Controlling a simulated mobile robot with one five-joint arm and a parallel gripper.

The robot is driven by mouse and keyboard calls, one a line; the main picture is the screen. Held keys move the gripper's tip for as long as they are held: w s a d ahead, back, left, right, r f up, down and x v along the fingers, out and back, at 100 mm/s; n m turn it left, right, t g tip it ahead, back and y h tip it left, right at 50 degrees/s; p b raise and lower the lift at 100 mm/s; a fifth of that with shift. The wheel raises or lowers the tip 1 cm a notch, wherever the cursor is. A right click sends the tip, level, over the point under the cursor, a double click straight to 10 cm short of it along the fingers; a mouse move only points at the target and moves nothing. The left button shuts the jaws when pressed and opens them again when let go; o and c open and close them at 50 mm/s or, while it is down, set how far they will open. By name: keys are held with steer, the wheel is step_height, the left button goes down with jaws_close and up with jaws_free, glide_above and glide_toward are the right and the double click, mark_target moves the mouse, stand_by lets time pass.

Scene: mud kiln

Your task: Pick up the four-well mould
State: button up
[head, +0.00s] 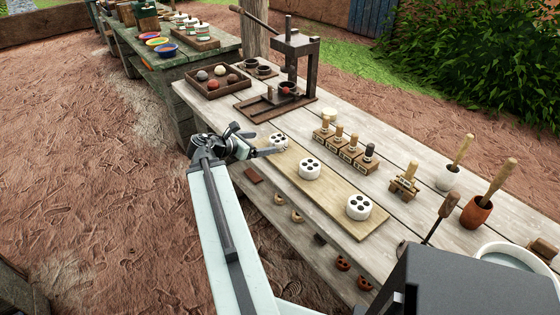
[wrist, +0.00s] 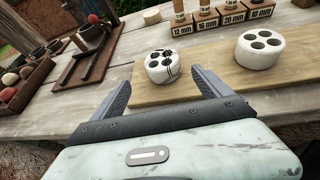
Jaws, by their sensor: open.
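Three white round moulds with dark wells stand in a row on a pale board (head: 335,193). The far-left mould (head: 278,140) is closest to my gripper (head: 268,145). In the wrist view this mould (wrist: 163,68) has dark crack-like lines on its top and side. It stands upright just beyond and between the fingertips of my open, empty gripper (wrist: 160,80). The middle mould (head: 310,170) shows four wells; it also shows in the wrist view (wrist: 260,50), right of my gripper, with no cracks visible. The near-right mould (head: 360,208) is outside the wrist view.
Labelled wooden blocks with tools (head: 350,152) stand behind the board. A press (head: 290,85) and a tray of balls (head: 212,82) are at the far end. Small brown pieces (head: 297,215) lie along the front edge. Pestles in pots (head: 477,210) stand at the right.

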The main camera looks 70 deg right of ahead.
mark_target(274, 141)
steer(key=shift+s+d+r+n+g, duration=0.1)
steer(key=shift+s+d+n+g, duration=0.05)
steer(key=shift+s+d, duration=0.3)
steer(key=shift+s+d+n+g, duration=0.15)
steer(key=shift+s+d, duration=0.05)
steer(key=shift+s, duration=0.3)
steer(key=shift+b+x, duration=0.45)
steer(key=shift+x, duration=0.85)
steer(key=b+x, duration=0.1)
steer(key=x, duration=0.2)
steer(key=w+b+x, duration=0.1)
steer(key=shift+s+d+f+b, duration=0.2)
steer(key=shift+d+f+b, duration=0.1)
steer(key=shift+f, duration=0.15)
steer(key=shift+s+d, duration=0.15)
steer(key=shift+d, duration=0.05)
steer(key=c, duration=1.7)
step_height(274, 141, up, 17)
steer(key=p, duration=1.7)
